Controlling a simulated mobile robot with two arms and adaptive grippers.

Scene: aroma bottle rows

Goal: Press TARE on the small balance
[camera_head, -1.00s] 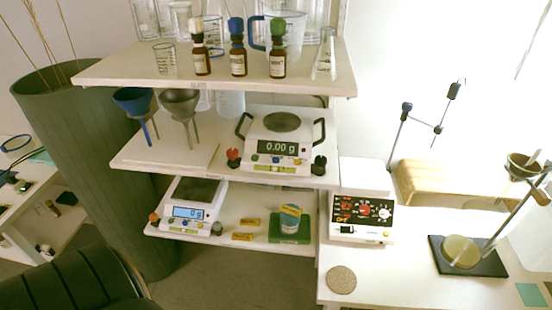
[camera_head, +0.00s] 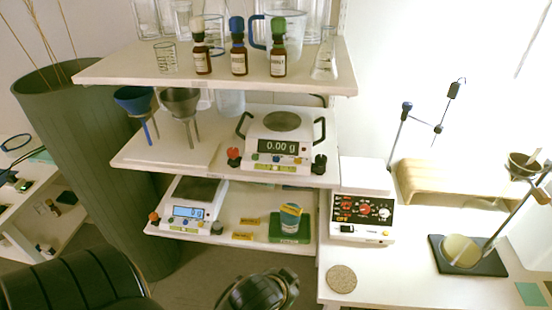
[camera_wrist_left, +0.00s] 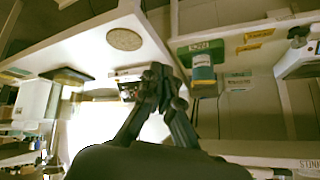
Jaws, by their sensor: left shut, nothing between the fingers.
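Two white balances stand on the shelves. The lower-shelf balance (camera_head: 190,210) has a dark pan, a blue-lit display reading 0 g and coloured buttons along its front; the button labels are too small to read. The middle-shelf balance (camera_head: 280,145) has black side handles and reads 0.00 g. In the left wrist view, my left gripper (camera_wrist_left: 160,75) is shut and empty, and part of a white device, likely the lower-shelf balance (camera_wrist_left: 298,60), shows at the right edge. In the head view a dark part of my arm (camera_head: 258,290) shows at the bottom, below the lower shelf. My right gripper is not in view.
A green box with a jar (camera_head: 290,228) and yellow blocks (camera_head: 245,230) sit beside the lower balance. A white device with red readouts (camera_head: 362,215) and a round disc (camera_head: 341,279) are on the right table.

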